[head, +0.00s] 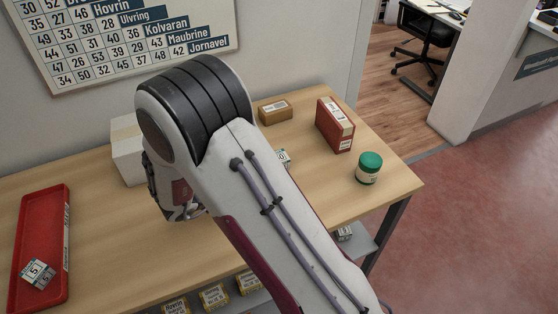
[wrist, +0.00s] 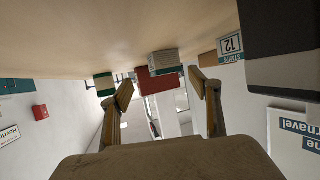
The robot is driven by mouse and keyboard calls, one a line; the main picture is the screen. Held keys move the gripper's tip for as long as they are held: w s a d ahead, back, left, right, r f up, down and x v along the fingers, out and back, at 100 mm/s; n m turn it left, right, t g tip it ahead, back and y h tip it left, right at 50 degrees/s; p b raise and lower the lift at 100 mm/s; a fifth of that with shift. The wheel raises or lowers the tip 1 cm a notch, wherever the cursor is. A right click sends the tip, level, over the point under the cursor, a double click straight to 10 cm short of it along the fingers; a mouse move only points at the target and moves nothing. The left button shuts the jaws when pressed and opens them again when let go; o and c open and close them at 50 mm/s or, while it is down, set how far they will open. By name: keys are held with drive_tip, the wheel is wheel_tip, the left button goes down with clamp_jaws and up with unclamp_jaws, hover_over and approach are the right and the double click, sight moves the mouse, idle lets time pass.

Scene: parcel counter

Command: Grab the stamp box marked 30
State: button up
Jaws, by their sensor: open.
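My gripper (wrist: 163,95) is open and empty. In the head view my gripper (head: 185,208) is mostly hidden by my arm.
A red tray (head: 62,215) at the left holds a stamp box marked 5 (head: 38,274). A white box (head: 127,150), a brown parcel (head: 276,111), a red box (head: 335,125) and a green-lidded jar (head: 369,168) stand on the table. A large dark form fills the wrist view's upper right.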

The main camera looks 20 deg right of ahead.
idle(0.3)
drive_tip(key=shift+w+x, duration=0.2)
drive_tip(key=shift+x, duration=0.65)
drive_tip(key=shift+w+x, duration=0.15)
drive_tip(key=shift+x, duration=0.75)
drive_tip(key=shift+w+d+f, duration=0.2)
drive_tip(key=shift+w+d, duration=0.1)
drive_tip(key=shift+d, duration=0.35)
drive_tip(key=c, duration=1.2)
